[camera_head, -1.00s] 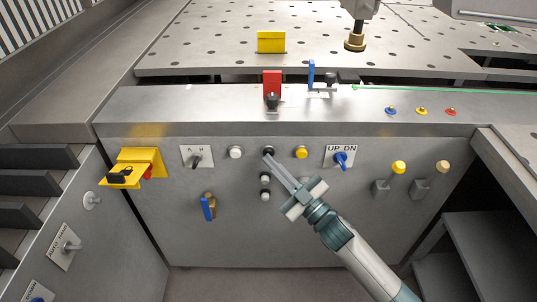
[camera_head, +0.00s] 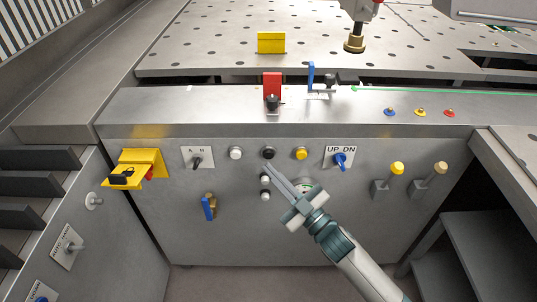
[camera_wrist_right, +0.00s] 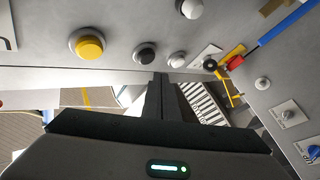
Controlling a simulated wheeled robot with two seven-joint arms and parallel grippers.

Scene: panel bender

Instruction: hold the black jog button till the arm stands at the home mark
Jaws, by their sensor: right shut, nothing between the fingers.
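The black jog button (camera_head: 268,153) is on the grey front panel, between a white button (camera_head: 236,153) and a yellow button (camera_head: 301,153). My right gripper (camera_head: 266,167) is shut and empty, its fingertips just below the button in the head view. In the right wrist view the black button (camera_wrist_right: 145,54) shows uncovered beside the finger tips (camera_wrist_right: 160,76); I see no clear contact. A tool head (camera_head: 355,42) with a brass tip hangs over the perforated table; I cannot tell whether it is the task's arm. I cannot make out the home mark. My left gripper is out of view.
A blue UP/DN switch (camera_head: 340,158), two levers (camera_head: 397,170) and a yellow bracket (camera_head: 140,165) stick out from the panel. A red block (camera_head: 272,84) stands on the ledge above.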

